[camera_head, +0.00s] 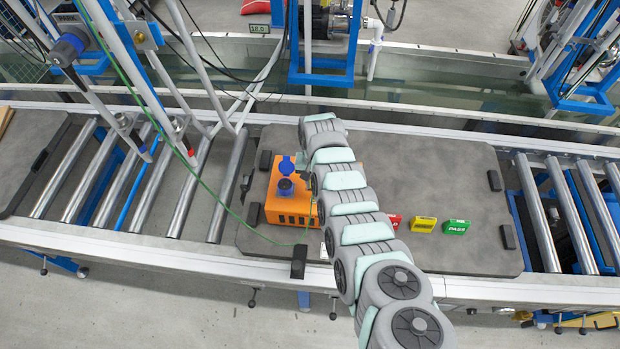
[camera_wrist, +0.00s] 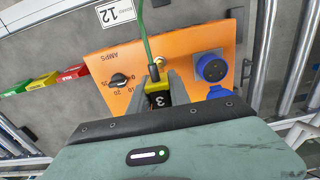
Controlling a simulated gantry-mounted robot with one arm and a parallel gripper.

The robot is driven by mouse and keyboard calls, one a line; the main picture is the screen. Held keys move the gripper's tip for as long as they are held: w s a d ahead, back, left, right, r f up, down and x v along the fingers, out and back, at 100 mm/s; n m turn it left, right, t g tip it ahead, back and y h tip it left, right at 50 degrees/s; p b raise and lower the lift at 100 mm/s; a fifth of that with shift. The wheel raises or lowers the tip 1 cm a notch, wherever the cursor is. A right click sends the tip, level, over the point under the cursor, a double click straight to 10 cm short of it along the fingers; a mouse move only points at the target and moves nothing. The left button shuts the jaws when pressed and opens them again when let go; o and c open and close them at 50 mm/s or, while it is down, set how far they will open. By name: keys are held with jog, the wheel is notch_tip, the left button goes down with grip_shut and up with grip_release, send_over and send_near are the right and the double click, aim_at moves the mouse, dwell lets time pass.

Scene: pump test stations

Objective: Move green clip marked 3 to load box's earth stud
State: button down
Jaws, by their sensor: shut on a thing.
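The orange load box (camera_head: 266,212) sits on the grey pallet, left of my arm in the head view. In the wrist view its orange panel (camera_wrist: 110,62) carries an AMPS knob, a blue socket and a small brass stud (camera_wrist: 161,62). My gripper (camera_wrist: 158,85) is shut on the clip marked 3 (camera_wrist: 158,99), which shows a yellow and dark body with a green cable (camera_wrist: 144,35). The clip is over the panel, its front end close beside the stud. I cannot tell whether they touch. In the head view my arm hides the gripper and clip.
The green cable runs up to the upper left in the head view. Red, yellow and green tags (camera_head: 424,224) lie right of my arm on the pallet (camera_head: 460,180). Roller conveyors lie at both sides. A pump in a blue frame (camera_head: 322,75) stands behind.

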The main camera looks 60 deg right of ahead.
notch_tip(320, 180, down, 6)
jog(key=b, duration=0.5)
jog(key=shift+b, duration=0.3)
jog(key=shift+r+p, duration=0.15)
jog(key=shift+p, duration=0.3)
dwell(1.9)
jog(key=shift+f+b, duration=0.5)
jog(key=shift+f, duration=0.1)
jog(key=c, duration=1.1)
grip_release()
